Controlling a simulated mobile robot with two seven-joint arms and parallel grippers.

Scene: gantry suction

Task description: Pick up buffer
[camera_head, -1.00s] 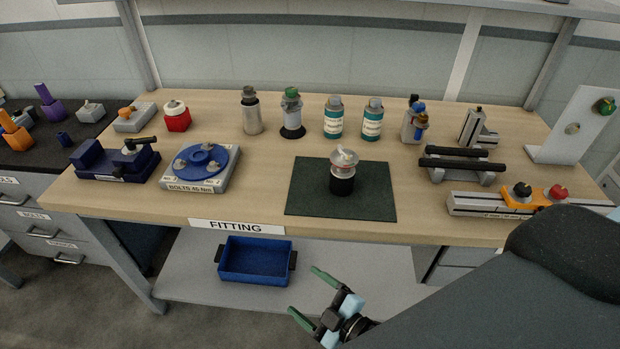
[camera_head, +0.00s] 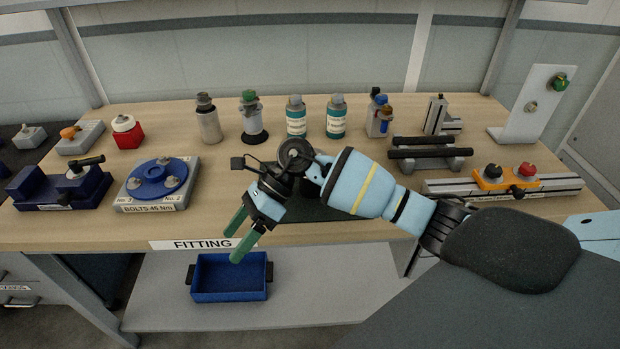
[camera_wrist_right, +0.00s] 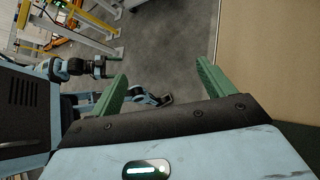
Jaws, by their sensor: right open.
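My right gripper (camera_head: 233,246) is open and empty, its green fingers pointing down-left over the front edge of the workbench by the FITTING label. I cannot tell for certain which part is the buffer. Candidates standing along the back are a grey cylinder with a dark cap (camera_head: 208,120), a green-topped part on a black cup (camera_head: 252,118) and two teal-labelled bottles (camera_head: 296,118) (camera_head: 336,117). My right arm hides most of the dark mat (camera_head: 300,214) and the part on it.
A blue bolt turntable (camera_head: 157,181) and a dark blue fixture (camera_head: 62,187) stand at the left. A red block (camera_head: 127,132) is behind them. Black bars (camera_head: 430,153) and a rail with an orange clamp (camera_head: 505,180) are at the right. A blue bin (camera_head: 230,277) sits on the lower shelf.

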